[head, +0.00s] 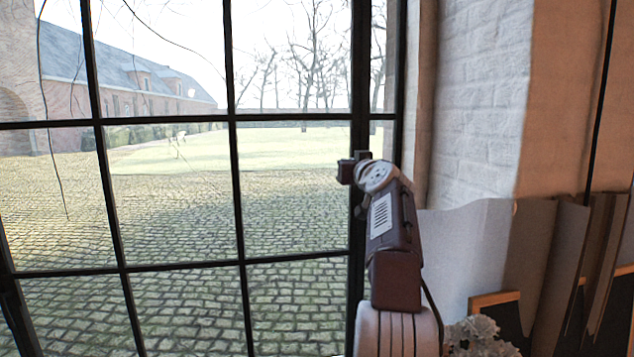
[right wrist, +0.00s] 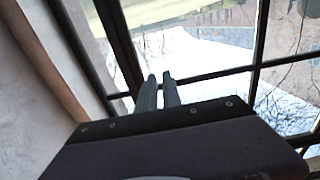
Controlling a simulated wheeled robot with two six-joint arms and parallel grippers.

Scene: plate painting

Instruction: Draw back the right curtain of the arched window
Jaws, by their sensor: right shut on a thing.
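The arched window (head: 237,190) fills the left and middle of the head view as black bars with glass between. At the right, a brown and grey cloth (head: 560,250) hangs in folds, probably the right curtain, its wavy top edge below mid-wall. A paler grey sheet (head: 470,245) adjoins it on the left, behind my right arm. My right gripper is at the window's thick right upright, its fingers hidden in the head view. In the right wrist view my right gripper (right wrist: 159,80) points at the panes, fingers close together; what they hold cannot be made out. My left gripper is out of view.
A white brick wall (head: 480,100) edges the window on the right. White flowers (head: 480,335) stand low beside my right arm. A wooden-framed dark board (head: 510,310) is behind them. A dark cord (head: 601,95) hangs at the far right.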

